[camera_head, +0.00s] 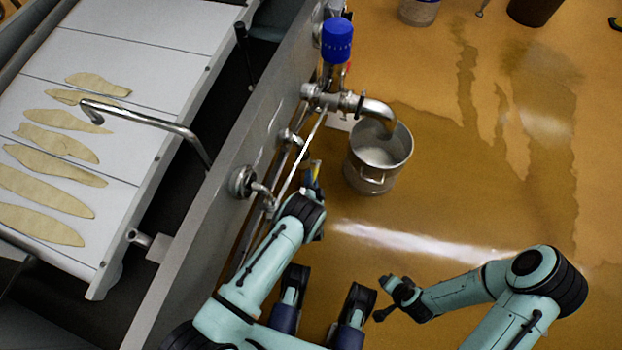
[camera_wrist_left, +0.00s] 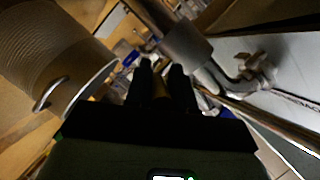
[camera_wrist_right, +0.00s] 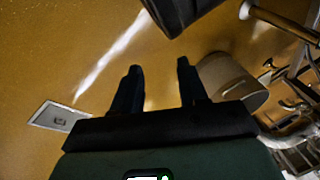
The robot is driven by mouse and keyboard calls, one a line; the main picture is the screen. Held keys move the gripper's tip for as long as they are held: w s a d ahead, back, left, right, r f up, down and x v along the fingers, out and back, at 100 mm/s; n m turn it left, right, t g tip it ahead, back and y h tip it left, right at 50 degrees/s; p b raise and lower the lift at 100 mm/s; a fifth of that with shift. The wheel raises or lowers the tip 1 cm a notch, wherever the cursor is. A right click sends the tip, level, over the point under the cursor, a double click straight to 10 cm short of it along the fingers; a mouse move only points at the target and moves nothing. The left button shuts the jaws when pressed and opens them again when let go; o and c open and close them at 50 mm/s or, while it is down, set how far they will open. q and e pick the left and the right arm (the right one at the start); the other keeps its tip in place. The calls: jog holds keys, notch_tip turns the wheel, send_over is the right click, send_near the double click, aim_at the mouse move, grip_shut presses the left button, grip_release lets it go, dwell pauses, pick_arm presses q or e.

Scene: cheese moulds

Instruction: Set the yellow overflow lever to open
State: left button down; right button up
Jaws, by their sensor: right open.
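The yellow overflow lever (camera_head: 315,171) shows as a small yellow patch beside the pipework along the vat wall, at my left gripper (camera_head: 313,182). In the left wrist view a yellowish piece of it (camera_wrist_left: 160,89) lies between the close-set fingers of my left gripper (camera_wrist_left: 161,72), which look shut on it. The fingers hide most of the lever, so its exact setting cannot be told. My right gripper (camera_head: 384,299) is open and empty, low over the floor; its spread fingers also show in the right wrist view (camera_wrist_right: 158,72).
A steel bucket (camera_head: 362,178) stands on the floor under the curved outlet pipe (camera_head: 377,108). A blue-topped valve (camera_head: 337,42) rises above the pipes. The long vat wall (camera_head: 205,215) bounds the left. The wet brown floor (camera_head: 470,190) is clear to the right.

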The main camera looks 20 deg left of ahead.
pick_arm(q)
jog(key=shift+w+f+n+t+y+b, duration=0.2)
jog(key=shift+f+n+t+y+b, duration=0.2)
jog(key=shift+f+t+b, duration=0.45)
jog(key=shift+w+f+n+t+y+b, duration=0.2)
jog(key=shift+f+n+t+y+b, duration=0.2)
jog(key=shift+t+b, duration=0.75)
jog(key=shift+w+f+n+t+y+b, duration=0.2)
jog(key=shift+f+n+t+y+b, duration=0.2)
jog(key=shift+f+t+b, duration=0.6)
pick_arm(e)
jog(key=s+d+f+g, duration=0.1)
jog(key=s+f+g, duration=0.3)
jog(key=s+f, duration=0.5)
jog(key=shift+s+d+m+g, duration=0.3)
jog(key=shift+s+d+m, duration=0.1)
jog(key=shift+s, duration=1.4)
pick_arm(q)
jog(key=shift+w+r, duration=0.15)
jog(key=shift+r, duration=0.15)
jog(key=c, duration=1.1)
grip_release()
jog(key=shift+o, duration=0.2)
